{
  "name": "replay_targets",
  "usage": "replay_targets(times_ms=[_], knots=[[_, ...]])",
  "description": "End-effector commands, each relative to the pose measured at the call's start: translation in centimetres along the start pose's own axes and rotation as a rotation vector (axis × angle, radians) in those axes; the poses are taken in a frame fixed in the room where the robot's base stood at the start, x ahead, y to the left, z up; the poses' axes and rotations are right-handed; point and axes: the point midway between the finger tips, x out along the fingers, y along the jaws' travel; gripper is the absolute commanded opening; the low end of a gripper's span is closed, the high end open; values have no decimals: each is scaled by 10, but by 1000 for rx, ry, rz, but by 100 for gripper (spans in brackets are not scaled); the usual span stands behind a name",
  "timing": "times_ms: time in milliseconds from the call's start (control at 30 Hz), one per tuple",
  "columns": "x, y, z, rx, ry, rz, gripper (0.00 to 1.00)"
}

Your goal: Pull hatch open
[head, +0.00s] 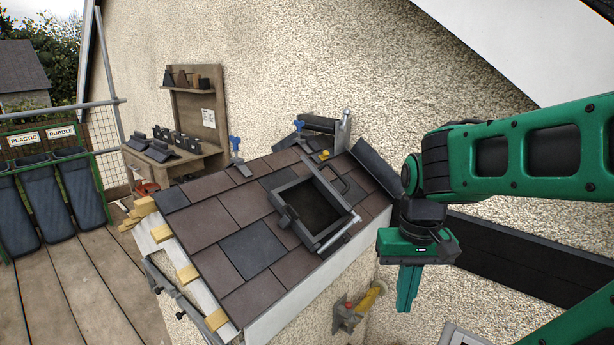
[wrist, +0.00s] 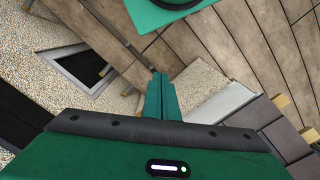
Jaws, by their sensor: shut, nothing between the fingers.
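The hatch (head: 283,216) is a dark square frame set in the sloping tiled roof, with a black middle. I cannot tell whether that black middle is a closed pane or an opening. A pale bar (head: 341,233) lies along its lower right side, and a small curved dark part shows at its upper right. My gripper (head: 408,308) hangs fingers down to the right of the roof, apart from the hatch. Its green fingers are together and empty, as the wrist view also shows (wrist: 160,76). The hatch is not clearly seen in the wrist view.
Brown and grey tiles (head: 210,205) cover the roof model. A dark slab (head: 376,167) stands at its right edge. Blue clamps (head: 235,144) and a workbench (head: 180,163) are behind. A yellow tool (head: 371,296) hangs below the roof's right side. Bins (head: 35,210) stand at left.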

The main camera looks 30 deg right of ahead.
Motion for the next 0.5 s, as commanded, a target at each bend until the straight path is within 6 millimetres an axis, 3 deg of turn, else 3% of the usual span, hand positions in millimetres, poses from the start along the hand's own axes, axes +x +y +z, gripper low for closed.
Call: replay_targets(times_ms=[133, 233, 367, 500], knots=[[-5, 5, 7, -17, 16, -5, 0], [-10, 2, -3, -93, 45, 8, 0], [-23, -11, -39, -326, 120, 53, 0], [-44, -34, -91, -679, 226, 141, 0]])
